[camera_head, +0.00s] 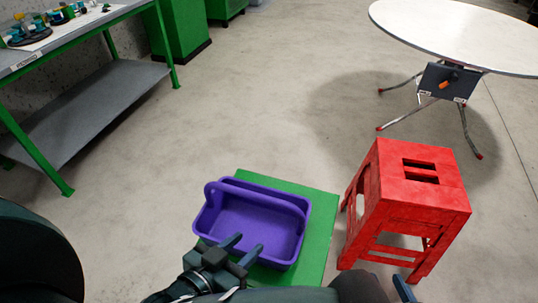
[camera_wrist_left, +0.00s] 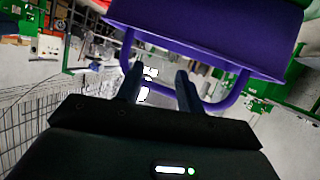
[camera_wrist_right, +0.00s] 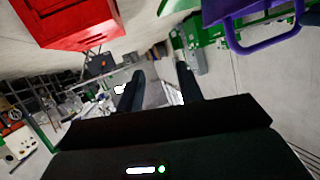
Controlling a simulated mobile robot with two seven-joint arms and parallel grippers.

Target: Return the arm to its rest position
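My left gripper (camera_head: 243,246) is at the bottom middle of the head view, in front of the near side of a purple basket. Its two fingers are apart with nothing between them; they also show apart in the left wrist view (camera_wrist_left: 158,84). The basket's handle appears beyond the fingers there; I cannot tell whether they touch it. My right gripper (camera_wrist_right: 160,82) shows two parted, empty fingers in the right wrist view. No blue cable is visible.
The empty purple basket (camera_head: 240,210) stands on a green block (camera_head: 318,235). A red stool (camera_head: 402,195) is close on its right. A round white table (camera_head: 465,35) stands at the back right, a green-framed bench (camera_head: 85,110) at the left. The floor between is clear.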

